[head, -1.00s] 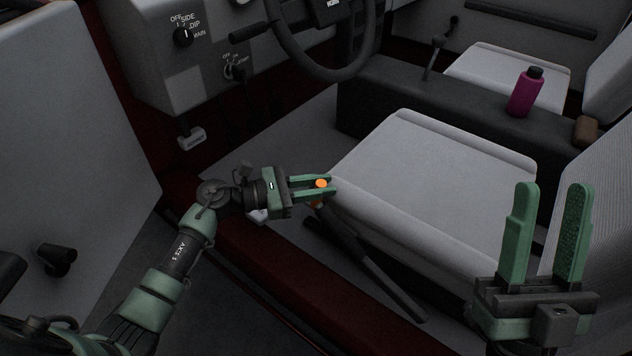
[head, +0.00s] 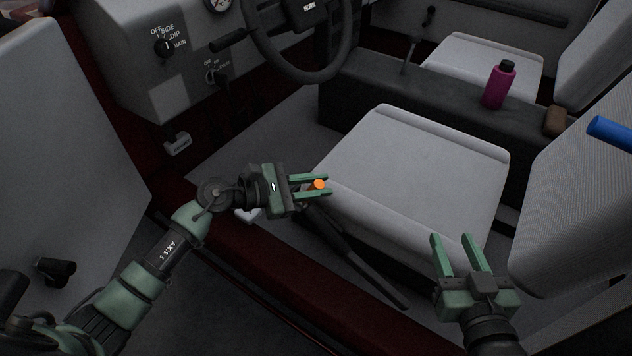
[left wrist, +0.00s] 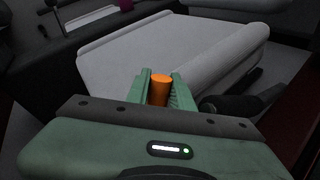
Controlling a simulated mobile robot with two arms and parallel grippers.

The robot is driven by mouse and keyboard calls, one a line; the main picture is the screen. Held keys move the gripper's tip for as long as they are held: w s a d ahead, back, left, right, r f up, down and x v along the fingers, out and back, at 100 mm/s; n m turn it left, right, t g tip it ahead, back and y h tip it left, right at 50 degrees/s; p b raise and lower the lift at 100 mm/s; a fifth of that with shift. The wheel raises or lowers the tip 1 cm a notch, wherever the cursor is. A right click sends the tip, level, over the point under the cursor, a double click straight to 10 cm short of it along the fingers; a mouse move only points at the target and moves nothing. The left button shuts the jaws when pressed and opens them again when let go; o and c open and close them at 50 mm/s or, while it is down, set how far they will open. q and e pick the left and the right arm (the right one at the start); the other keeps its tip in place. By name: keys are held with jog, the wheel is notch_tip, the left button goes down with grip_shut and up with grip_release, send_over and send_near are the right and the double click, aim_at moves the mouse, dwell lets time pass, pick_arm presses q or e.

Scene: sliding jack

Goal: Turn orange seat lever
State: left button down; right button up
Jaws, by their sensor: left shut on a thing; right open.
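The orange seat lever (head: 319,184) shows as a small orange knob at the near front corner of the grey driver's seat (head: 420,150). My left gripper (head: 316,187) is shut on it, with one green finger on each side. In the left wrist view the orange lever (left wrist: 160,90) stands between the two fingers, and the seat cushion is just beyond. The lower part of the lever is hidden by the gripper. My right gripper (head: 458,250) is open and empty, in front of the seat's near right edge, fingers pointing up in the picture.
A dark bar (head: 350,250) runs along the seat's near side, by the red door sill (head: 240,235). The steering wheel (head: 300,50) and dashboard are at the back. A purple bottle (head: 496,88) and a brown block (head: 556,121) stand on the centre console. A blue cylinder (head: 610,133) is by the seat back.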

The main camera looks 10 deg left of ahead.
pick_arm(q)
jog(key=c, duration=1.2)
grip_release()
jog(key=shift+c, duration=0.2)
jog(key=shift+f, duration=0.1)
